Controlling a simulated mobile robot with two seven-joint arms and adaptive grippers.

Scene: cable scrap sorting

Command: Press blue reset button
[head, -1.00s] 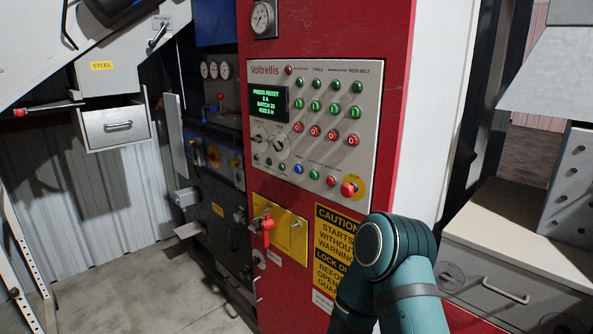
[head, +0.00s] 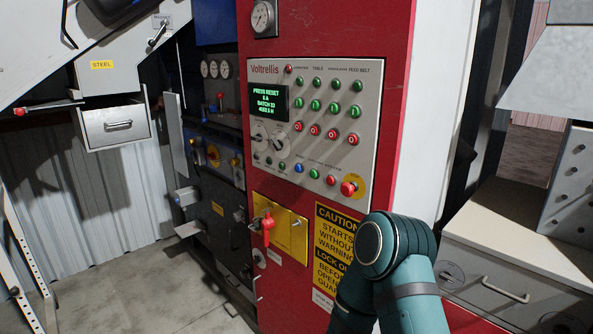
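The blue reset button (head: 298,168) sits in the lower row of the grey Voltrellis control panel (head: 370,110), on the front of a red cabinet. The panel's small screen (head: 268,103) shows green text that includes "PRESS RESET". Nothing covers the blue button. A teal link of my arm rises at the bottom right, below and right of the panel. Neither gripper shows in this view.
A red mushroom stop button (head: 348,188) on a yellow disc is at the panel's lower right. Below the panel, a red handle (head: 267,227) stands out from a yellow plate (head: 291,240). A counter with a drawer (head: 506,291) is at the right. Open floor lies at lower left.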

